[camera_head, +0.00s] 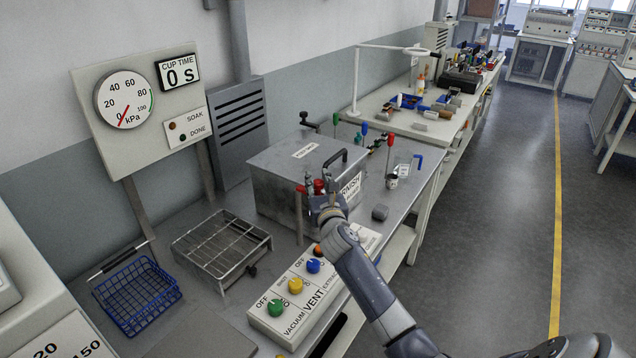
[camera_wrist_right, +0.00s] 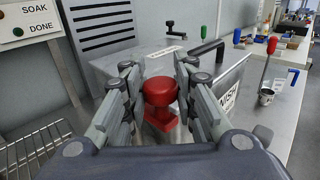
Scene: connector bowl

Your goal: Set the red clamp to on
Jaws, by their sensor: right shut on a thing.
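The red clamp (camera_wrist_right: 160,92) has a round red knob and a red lower part, seen in the right wrist view at the front of a grey metal tank (camera_head: 280,190). In the head view a little of its red (camera_head: 319,186) shows by the fingers. My right gripper (camera_head: 316,190) reaches the tank's front from the lower right and is shut on the red clamp. In the right wrist view its fingers (camera_wrist_right: 160,82) stand on both sides of the knob. The fingers hide part of the clamp in the head view. My left gripper is not in view.
A control box (camera_head: 284,318) with green, yellow and blue knobs lies in front, partly below my right arm. A wire rack (camera_head: 222,250) and blue basket (camera_head: 138,295) stand to the left. A gauge panel (camera_head: 150,108) is behind. A black handle (camera_head: 336,158) rises from the tank.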

